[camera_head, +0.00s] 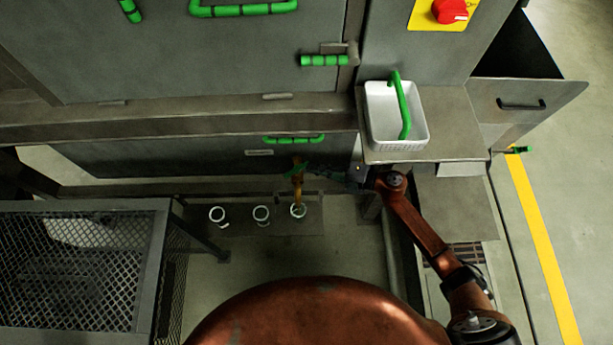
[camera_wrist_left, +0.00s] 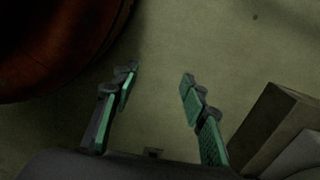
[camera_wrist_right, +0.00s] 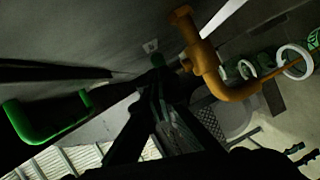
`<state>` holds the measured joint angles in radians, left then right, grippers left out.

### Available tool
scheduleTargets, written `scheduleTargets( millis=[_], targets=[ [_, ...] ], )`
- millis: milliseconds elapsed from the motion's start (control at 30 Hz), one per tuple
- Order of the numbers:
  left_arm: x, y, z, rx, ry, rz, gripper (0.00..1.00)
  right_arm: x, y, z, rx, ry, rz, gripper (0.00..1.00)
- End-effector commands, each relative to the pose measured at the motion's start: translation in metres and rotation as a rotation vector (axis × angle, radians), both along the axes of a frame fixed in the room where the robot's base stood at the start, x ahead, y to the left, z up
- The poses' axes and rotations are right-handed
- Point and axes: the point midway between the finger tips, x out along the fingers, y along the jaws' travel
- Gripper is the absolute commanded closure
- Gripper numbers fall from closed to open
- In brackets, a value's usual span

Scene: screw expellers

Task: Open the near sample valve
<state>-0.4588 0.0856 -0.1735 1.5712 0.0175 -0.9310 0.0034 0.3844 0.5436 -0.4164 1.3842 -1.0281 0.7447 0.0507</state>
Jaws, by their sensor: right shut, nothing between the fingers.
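The sample valve shows in the head view as an orange-brown spout (camera_head: 298,184) below the lower panel, with a small green lever (camera_head: 296,169) near its top. An orange-brown line runs down from it towards a jar (camera_head: 298,211); I cannot tell how much is spout and how much is liquid. My right gripper (camera_head: 318,172) is shut and empty, just right of the lever; contact is unclear. In the right wrist view the curved spout (camera_wrist_right: 222,82) is right of the dark, shut fingers (camera_wrist_right: 157,80). My left gripper (camera_wrist_left: 158,82) is open and empty above the floor.
Two more jars (camera_head: 261,214) (camera_head: 217,214) stand left on the same low plate. A white basket (camera_head: 377,140) with a green handle sits on the ledge at right. A green panel handle (camera_head: 293,139) is above the valve. A mesh-sided crate (camera_head: 161,240) stands at left.

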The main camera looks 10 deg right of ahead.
Motion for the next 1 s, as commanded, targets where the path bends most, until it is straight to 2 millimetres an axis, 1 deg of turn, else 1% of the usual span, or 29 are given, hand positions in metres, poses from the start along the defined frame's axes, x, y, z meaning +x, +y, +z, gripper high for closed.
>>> scheduleTargets(
  millis=[367,900,933,1000],
  targets=[
    [-0.005,0.001,-0.005,0.001,0.004,0.001,0.60,0.005,0.000,0.000,-0.001,0.001,-0.001,1.00],
    [-0.001,0.001,-0.003,0.002,-0.009,0.001,0.60,0.003,-0.001,0.001,-0.001,0.000,0.000,1.00],
    [-0.001,0.002,-0.005,0.002,-0.012,0.000,0.60,0.002,-0.002,0.002,-0.001,0.001,0.001,1.00],
    [-0.008,0.005,-0.014,0.006,-0.003,-0.004,0.60,-0.001,-0.004,0.005,-0.001,0.000,0.002,1.00]
  ],
)
